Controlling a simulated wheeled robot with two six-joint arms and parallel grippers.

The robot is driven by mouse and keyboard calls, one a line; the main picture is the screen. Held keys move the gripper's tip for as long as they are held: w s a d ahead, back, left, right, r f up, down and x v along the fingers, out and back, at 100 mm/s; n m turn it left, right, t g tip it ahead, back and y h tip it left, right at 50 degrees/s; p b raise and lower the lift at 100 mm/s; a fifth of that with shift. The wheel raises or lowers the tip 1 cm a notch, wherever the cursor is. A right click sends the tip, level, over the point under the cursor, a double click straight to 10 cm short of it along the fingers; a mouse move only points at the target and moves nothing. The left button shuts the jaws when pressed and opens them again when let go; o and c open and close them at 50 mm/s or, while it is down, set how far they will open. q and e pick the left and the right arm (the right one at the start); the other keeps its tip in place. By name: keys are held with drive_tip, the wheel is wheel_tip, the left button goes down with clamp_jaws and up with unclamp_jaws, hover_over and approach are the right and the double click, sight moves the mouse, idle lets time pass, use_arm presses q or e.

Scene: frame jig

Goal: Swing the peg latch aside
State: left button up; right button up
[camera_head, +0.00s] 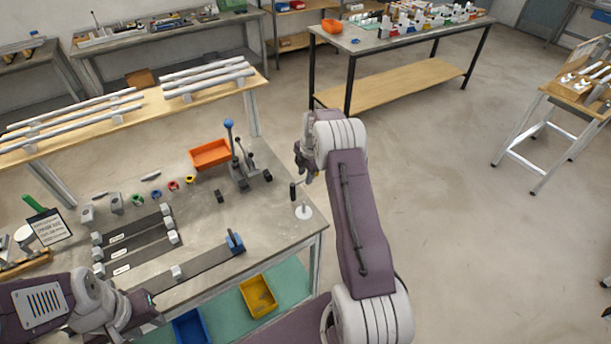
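A frame jig of dark strips (200,270) with pale grey blocks lies on the near workbench. A blue fitting (235,242) sits at the right end of the longest strip; I cannot tell whether it is the peg latch. My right gripper (302,168) is above the bench's right edge, close to a black-handled upright tool (293,190), with a small gap or contact I cannot make out. Its fingers are too small to read. My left gripper (143,303) is low at the bench's front edge, left of the jig's near end, its fingers mostly hidden.
A grey lever press with a blue knob (229,125) stands at the bench's back, beside an orange bin (210,153). Small coloured rings (173,185) and grey blocks lie behind the jig. A yellow bin (258,296) and a blue bin (191,328) are on the lower shelf.

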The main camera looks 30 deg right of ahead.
wheel_tip(320, 180, up, 8)
drive_tip(key=s+b, duration=0.1)
drive_tip(key=shift+s+b, duration=0.3)
drive_tip(key=shift+b, duration=0.05)
drive_tip(key=shift+r, duration=0.1)
